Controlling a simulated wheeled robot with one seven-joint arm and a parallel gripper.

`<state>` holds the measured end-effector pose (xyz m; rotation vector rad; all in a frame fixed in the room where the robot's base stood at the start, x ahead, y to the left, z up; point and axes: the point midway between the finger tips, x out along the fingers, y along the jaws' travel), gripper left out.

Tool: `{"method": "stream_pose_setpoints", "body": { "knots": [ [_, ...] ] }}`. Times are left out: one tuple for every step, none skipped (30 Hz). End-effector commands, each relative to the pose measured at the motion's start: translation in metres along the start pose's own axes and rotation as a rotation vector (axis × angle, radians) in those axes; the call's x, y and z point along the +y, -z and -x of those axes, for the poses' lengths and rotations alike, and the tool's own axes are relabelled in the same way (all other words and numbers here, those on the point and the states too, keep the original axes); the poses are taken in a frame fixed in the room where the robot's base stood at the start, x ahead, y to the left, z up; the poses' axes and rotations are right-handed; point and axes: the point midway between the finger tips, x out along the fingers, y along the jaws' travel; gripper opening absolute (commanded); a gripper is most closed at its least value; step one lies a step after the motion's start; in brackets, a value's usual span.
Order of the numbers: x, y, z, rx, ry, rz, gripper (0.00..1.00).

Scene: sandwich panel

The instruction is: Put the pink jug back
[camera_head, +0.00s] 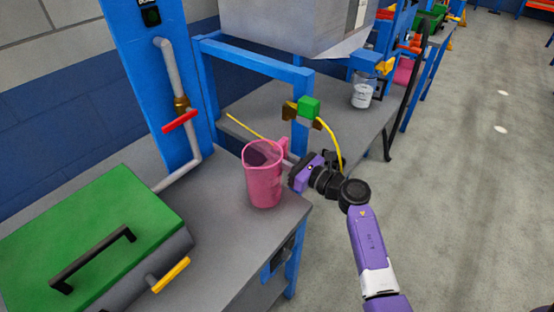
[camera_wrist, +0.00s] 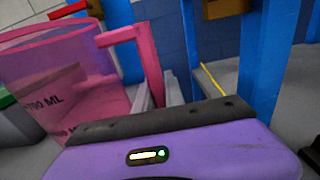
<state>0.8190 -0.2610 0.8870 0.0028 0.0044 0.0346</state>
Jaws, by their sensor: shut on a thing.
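The pink jug (camera_head: 264,180) is at the right front corner of the grey bench in the head view, upright or nearly so. I cannot tell whether its base touches the bench top. My gripper (camera_head: 292,170) is at the jug's right side, shut on its handle. In the wrist view the clear pink wall of the jug (camera_wrist: 55,85) with dark volume marks fills the left, and its handle (camera_wrist: 150,62) comes down behind my gripper's dark edge.
A green-lidded box (camera_head: 90,235) with a black handle stands left on the bench (camera_head: 215,235). A blue column carries a pipe with a red valve handle (camera_head: 180,121). A blue frame (camera_head: 255,62) and a green block with a yellow cable (camera_head: 309,107) stand behind. The floor at right is clear.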

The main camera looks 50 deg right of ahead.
Motion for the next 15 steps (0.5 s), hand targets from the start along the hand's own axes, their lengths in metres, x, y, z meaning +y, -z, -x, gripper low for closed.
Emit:
{"method": "stream_pose_setpoints", "body": {
  "knots": [
    [-0.0002,0.0067,-0.0001,0.000,0.000,-0.001,0.00],
    [-0.0001,0.0089,-0.0001,0.000,0.000,-0.001,0.00],
    [-0.0001,0.0104,-0.0001,-0.001,0.000,-0.001,0.00],
    [-0.0001,0.0108,-0.0002,-0.001,0.000,0.000,0.00],
    [-0.0001,0.0108,-0.0001,-0.002,0.001,0.000,0.00],
    [-0.0001,0.0106,-0.0001,-0.002,0.001,0.001,0.00],
    [-0.0001,0.0104,-0.0001,-0.002,0.001,0.001,0.00],
    [-0.0001,0.0103,-0.0001,-0.002,0.001,0.001,0.00],
    [-0.0001,0.0103,-0.0001,-0.002,0.000,0.001,0.00],
    [-0.0001,0.0103,-0.0001,-0.002,0.001,0.001,0.00],
    [-0.0001,0.0105,-0.0001,-0.001,0.001,0.001,0.00],
    [-0.0001,0.0115,-0.0001,-0.001,0.000,0.001,0.00],
    [-0.0001,0.0126,-0.0001,-0.001,0.000,0.001,0.00],
    [-0.0001,0.0138,-0.0001,-0.001,0.001,0.001,0.00],
    [-0.0001,0.0150,-0.0001,-0.001,0.001,0.001,0.00]
  ]
}}
